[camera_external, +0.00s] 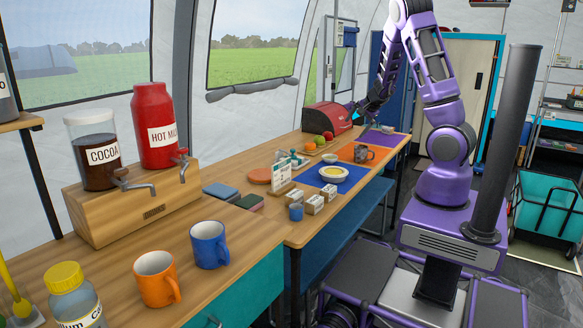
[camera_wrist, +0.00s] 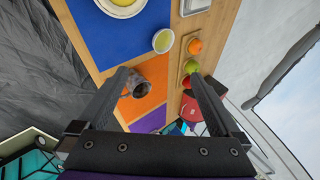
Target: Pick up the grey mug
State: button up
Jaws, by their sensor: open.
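The grey mug (camera_external: 362,154) stands on an orange mat (camera_external: 347,154) on the long wooden counter. It also shows in the wrist view (camera_wrist: 139,87), seen from above, just inside the left finger. My gripper (camera_wrist: 160,74) is open and empty, with its fingers apart above the counter. In the external view my gripper is at the end of the purple arm, above the counter's far part, and its fingertips are hard to make out. The left finger partly overlaps the mug's edge in the wrist view; I cannot tell the height gap.
A small white bowl (camera_wrist: 163,41) and a tray of fruit (camera_wrist: 184,70) are close to the mug. A blue mat (camera_external: 322,177) bears a yellow-filled bowl (camera_external: 334,173). A red toaster-like box (camera_external: 326,118) stands at the back. Orange (camera_external: 156,279) and blue (camera_external: 209,245) mugs are nearer the camera.

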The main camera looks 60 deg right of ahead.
jog(key=s+d+f+m+t+y, duration=0.1)
jog(key=s+d+f+m, duration=0.2)
jog(key=f+m, duration=0.2)
jog(key=s+d+f+m+t, duration=0.2)
jog(key=s+d+f+m, duration=0.1)
jog(key=f+m, duration=0.25)
jog(key=m+t+h, duration=0.3)
jog(key=m, duration=0.6)
send_near(366, 152)
jog(key=b+x, duration=0.1)
jog(key=x, duration=1.2)
jog(key=shift+d, duration=0.1)
jog(key=c, duration=1.2)
